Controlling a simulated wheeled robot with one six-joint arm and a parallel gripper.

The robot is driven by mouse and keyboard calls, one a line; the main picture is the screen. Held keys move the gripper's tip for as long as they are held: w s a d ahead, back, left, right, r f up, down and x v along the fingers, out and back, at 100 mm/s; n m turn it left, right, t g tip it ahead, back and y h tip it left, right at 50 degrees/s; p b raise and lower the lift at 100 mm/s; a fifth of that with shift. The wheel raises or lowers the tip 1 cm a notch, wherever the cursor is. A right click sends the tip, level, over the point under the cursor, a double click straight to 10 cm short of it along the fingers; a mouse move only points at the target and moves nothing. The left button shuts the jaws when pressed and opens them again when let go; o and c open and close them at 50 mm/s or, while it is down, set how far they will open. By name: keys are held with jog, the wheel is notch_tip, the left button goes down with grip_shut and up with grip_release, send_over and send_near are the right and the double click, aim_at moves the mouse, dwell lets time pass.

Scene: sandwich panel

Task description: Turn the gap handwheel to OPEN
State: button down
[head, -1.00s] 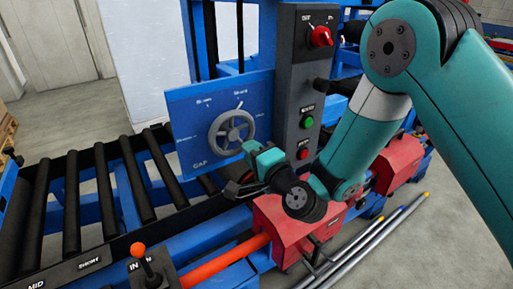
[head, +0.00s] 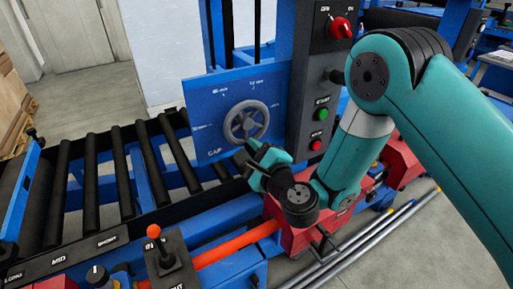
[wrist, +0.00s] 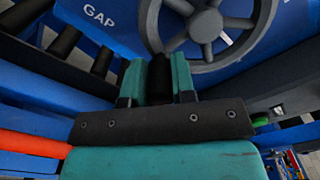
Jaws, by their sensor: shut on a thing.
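The gap handwheel (head: 247,123) is a grey spoked wheel on a blue plate (head: 203,105) marked GAP. Small labels ring it, too small to read surely. My gripper (head: 251,148) is at the wheel's lower edge. In the wrist view the wheel (wrist: 207,25) fills the top right. There my gripper (wrist: 160,77) has its two teal fingers shut on a dark piece just below the rim, which I take to be the wheel's handle. The fingers hide much of that piece.
A dark control post (head: 312,90) with a red knob, green button and red button stands right of the wheel. A roller conveyor (head: 120,175) runs left. A lever with an orange ball (head: 153,231) and an orange bar (head: 235,243) are in front.

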jog(key=shift+s+a+f+m, duration=0.1)
jog(key=shift+s+a+m, duration=0.1)
jog(key=shift+m, duration=0.1)
jog(key=c, duration=0.9)
grip_release()
jog(key=shift+c, duration=0.2)
jog(key=shift+w, duration=0.1)
jog(key=shift+d, duration=0.15)
